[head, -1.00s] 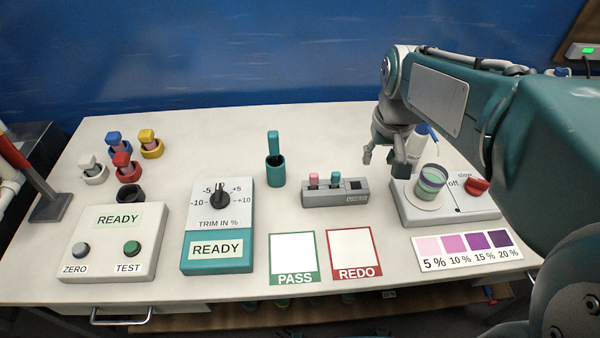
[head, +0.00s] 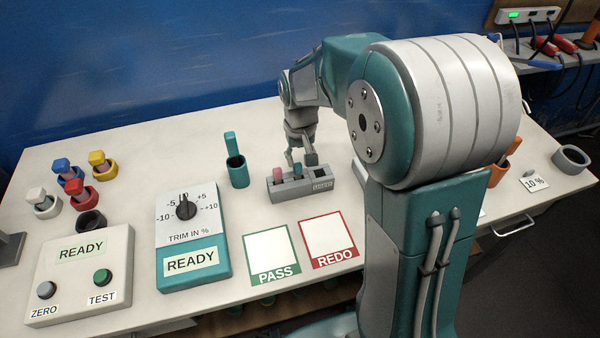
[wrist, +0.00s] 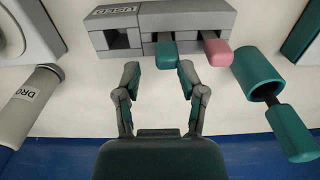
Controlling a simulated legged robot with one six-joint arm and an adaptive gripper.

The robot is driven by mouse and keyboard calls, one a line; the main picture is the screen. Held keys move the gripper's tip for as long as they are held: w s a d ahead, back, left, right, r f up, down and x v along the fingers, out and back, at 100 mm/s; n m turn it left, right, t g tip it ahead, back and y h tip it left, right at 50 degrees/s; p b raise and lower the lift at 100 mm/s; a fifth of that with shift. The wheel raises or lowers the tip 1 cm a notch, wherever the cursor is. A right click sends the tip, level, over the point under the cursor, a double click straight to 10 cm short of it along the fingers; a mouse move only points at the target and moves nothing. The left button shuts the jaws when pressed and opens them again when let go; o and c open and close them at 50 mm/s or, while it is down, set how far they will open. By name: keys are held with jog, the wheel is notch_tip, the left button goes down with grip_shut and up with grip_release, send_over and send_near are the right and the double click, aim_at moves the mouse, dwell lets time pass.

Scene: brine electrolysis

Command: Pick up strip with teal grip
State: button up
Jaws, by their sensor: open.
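The strip with the teal grip stands in a slotted grey holder (head: 318,188); its teal grip (head: 297,169) shows next to a pink grip (head: 276,174). In the wrist view the teal grip (wrist: 166,54) juts from the holder (wrist: 196,20), with the pink grip (wrist: 217,52) to its right. My gripper (head: 301,160) is open above the holder. In the wrist view its fingertips (wrist: 158,76) are on either side of the teal grip, with gaps.
A trim dial box (head: 192,225) and the PASS (head: 272,255) and REDO (head: 328,238) cards lie in front. A bottle (wrist: 28,100) shows at wrist-view left.

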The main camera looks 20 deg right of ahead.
aim_at(298, 177)
jog(key=f, duration=0.2)
jog(key=a+f, duration=0.1)
jog(key=f, duration=0.1)
jog(key=shift+s, duration=0.25)
jog(key=shift+d+f, duration=0.2)
jog(key=shift+d, duration=0.3)
jog(key=shift+c, duration=1.1)
jog(key=shift+s+a, duration=0.1)
jog(key=shift+a, duration=0.3)
jog(key=shift+c, duration=0.5)
jog(key=shift+d, duration=0.1)
